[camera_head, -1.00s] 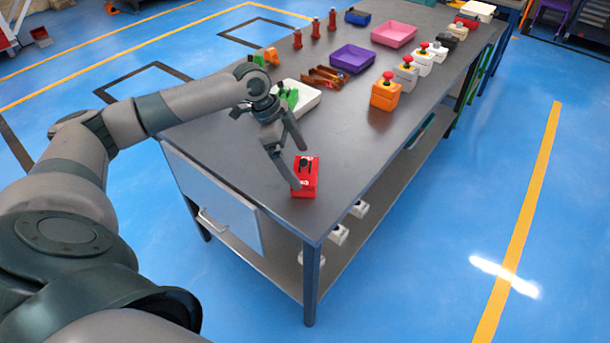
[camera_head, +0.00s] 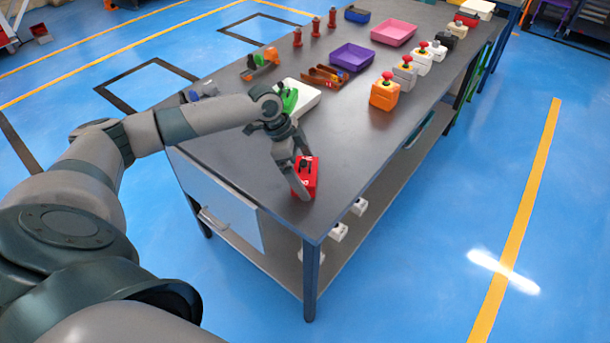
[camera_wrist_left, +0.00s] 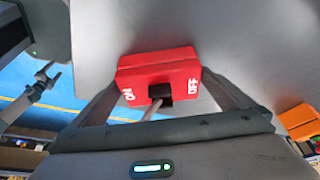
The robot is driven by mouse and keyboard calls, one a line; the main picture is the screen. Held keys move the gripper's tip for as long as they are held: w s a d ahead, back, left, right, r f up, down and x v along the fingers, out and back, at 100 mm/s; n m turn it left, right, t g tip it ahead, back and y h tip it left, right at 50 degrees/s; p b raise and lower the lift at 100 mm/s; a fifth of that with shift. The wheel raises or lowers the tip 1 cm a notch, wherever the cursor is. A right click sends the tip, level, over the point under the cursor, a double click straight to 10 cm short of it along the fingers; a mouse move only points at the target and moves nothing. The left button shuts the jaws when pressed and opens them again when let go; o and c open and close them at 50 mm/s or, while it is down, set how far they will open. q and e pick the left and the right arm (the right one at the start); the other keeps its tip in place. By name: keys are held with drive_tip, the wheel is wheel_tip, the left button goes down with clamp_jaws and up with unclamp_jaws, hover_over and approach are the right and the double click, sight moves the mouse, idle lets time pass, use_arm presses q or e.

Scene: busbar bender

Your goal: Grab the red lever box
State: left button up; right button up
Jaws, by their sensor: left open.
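The red lever box (camera_head: 311,174) stands on the grey table near its front corner. It also shows in the left wrist view (camera_wrist_left: 160,76), with white ON and OFF lettering and a dark lever on its face. My left gripper (camera_head: 302,178) is at the box, one finger at its front left and the other at its far side. In the left wrist view my left gripper (camera_wrist_left: 165,85) has its open fingers on either side of the box. I cannot tell whether the fingers touch it.
An orange button box (camera_head: 384,95) and several other button boxes line the right table edge. A white tray (camera_head: 304,98), a purple bin (camera_head: 352,57) and a pink bin (camera_head: 393,34) stand farther back. The tabletop right of the red box is clear.

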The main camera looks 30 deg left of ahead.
sight(311, 170)
use_arm(q)
drive_tip(key=c, duration=1.3)
drive_tip(key=shift+o, duration=0.2)
use_arm(e)
drive_tip(key=shift+d, duration=0.2)
use_arm(q)
drive_tip(key=shift+r, duration=0.2)
drive_tip(key=shift+r+b, duration=0.4)
drive_tip(key=shift+r, duration=0.25)
wheel_tip(311, 170, up, 2)
drive_tip(key=shift+r+b, duration=0.25)
drive_tip(key=shift+b, duration=0.3)
drive_tip(key=s+d+r+b, duration=0.2)
drive_tip(key=d+r, duration=0.5)
drive_tip(key=d, duration=0.4)
drive_tip(key=shift+s+d, duration=0.15)
drive_tip(key=shift+s, duration=0.35)
use_arm(e)
drive_tip(key=w+a+f+t, duration=0.1)
drive_tip(key=w+a+f, duration=0.1)
drive_tip(key=w, duration=0.3)
drive_tip(key=shift+w+a+f+t, duration=0.25)
drive_tip(key=shift+f+t, duration=0.05)
